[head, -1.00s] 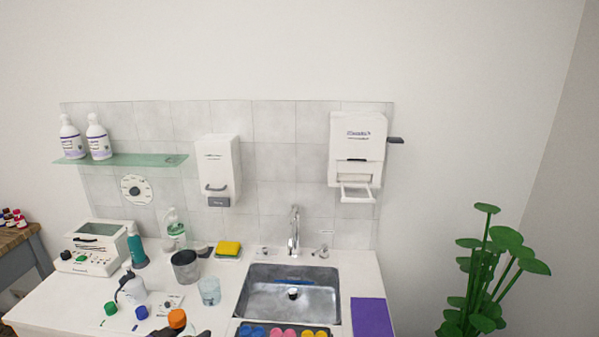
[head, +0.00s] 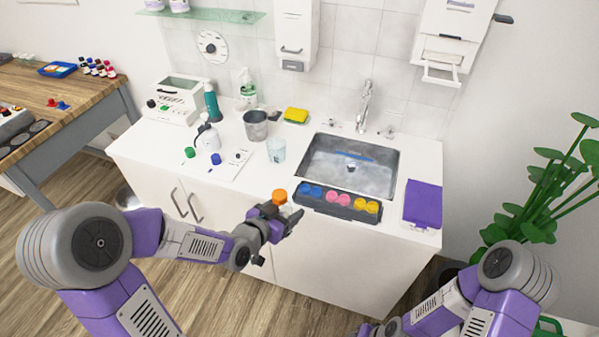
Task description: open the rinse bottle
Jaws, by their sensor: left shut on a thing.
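My left gripper (head: 283,217) is shut on a small pale bottle with an orange cap (head: 279,196), held upright in front of the counter's front edge. The fingers hide most of its body. The cap is on it. I cannot tell whether this or the white bottle with a dark top (head: 208,140) on the counter is the rinse bottle. That white bottle stands upright behind a green cap (head: 190,152) and a blue cap (head: 216,158). My right arm is low at the right; its fingers are out of the picture.
A caddy (head: 338,205) with blue, pink and yellow round pieces lies before the sink (head: 350,166). A grey cup (head: 256,125) and a clear tumbler (head: 276,150) stand left of the sink. A purple cloth or mat (head: 423,203) lies to its right. A plant (head: 560,190) stands far right.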

